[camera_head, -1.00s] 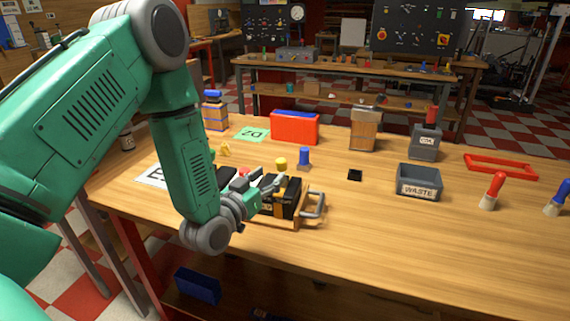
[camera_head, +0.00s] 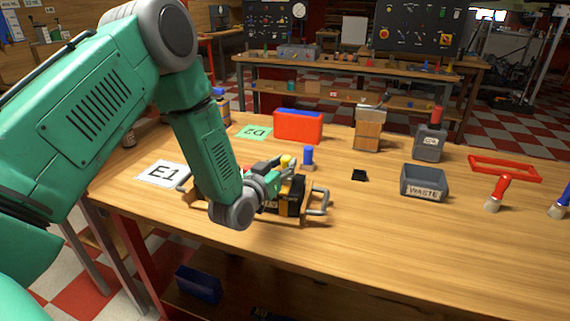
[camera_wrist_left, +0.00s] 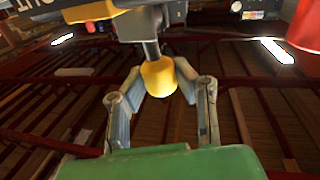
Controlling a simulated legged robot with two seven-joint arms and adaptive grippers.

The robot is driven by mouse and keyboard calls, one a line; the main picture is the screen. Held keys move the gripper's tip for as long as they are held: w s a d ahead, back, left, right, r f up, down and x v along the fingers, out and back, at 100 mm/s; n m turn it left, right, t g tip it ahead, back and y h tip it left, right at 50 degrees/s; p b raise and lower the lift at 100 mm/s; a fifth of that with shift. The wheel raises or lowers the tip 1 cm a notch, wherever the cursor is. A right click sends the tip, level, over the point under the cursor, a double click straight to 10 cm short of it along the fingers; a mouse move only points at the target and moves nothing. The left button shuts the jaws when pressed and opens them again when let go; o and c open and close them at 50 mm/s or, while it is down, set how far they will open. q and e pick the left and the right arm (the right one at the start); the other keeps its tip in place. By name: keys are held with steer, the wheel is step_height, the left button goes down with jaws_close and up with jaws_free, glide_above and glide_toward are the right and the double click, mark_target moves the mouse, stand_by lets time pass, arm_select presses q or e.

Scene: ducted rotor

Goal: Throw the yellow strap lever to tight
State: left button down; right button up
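The yellow lever knob (camera_head: 287,161) stands up at the black case with a yellow-orange strap (camera_head: 291,196), which sits in a wooden carrier with metal handles. My left gripper (camera_head: 276,181) is at the case, just below the knob in the head view, and my wrist hides the case's left part. In the left wrist view the yellow knob (camera_wrist_left: 158,77) on its dark stem lies between the two spread fingertips of my left gripper (camera_wrist_left: 160,80). I cannot tell whether either finger touches it. My right gripper is not in view.
A blue peg (camera_head: 308,157) stands behind the case. A red box (camera_head: 298,127) stands behind, and an E1 card (camera_head: 163,173) lies left.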

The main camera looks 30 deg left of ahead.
arm_select(q)
steer(key=shift+s+a+f, duration=0.1)
steer(key=shift+a+f, duration=0.05)
steer(key=shift+d, duration=0.7)
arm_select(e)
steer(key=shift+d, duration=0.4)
arm_select(q)
steer(key=shift+m, duration=0.4)
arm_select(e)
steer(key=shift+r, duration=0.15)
arm_select(q)
steer(key=shift+d+m+g+p, duration=0.2)
steer(key=shift+m+g+p, duration=0.1)
steer(key=shift+m+p, duration=0.25)
steer(key=shift+w+d+m, duration=0.25)
steer(key=shift+d+m, duration=0.1)
steer(key=shift+m, duration=0.4)
steer(key=shift+w+d+m+g+y+p, duration=0.15)
steer(key=shift+d+m+g+y+p, duration=0.3)
steer(key=shift+m, duration=0.45)
steer(key=shift+w+d+f+m+g+p, duration=0.1)
steer(key=shift+d+f+m+g+p, duration=0.25)
steer(key=shift+m, duration=0.65)
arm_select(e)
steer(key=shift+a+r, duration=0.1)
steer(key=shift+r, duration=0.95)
arm_select(q)
steer(key=shift+d+f, duration=0.1)
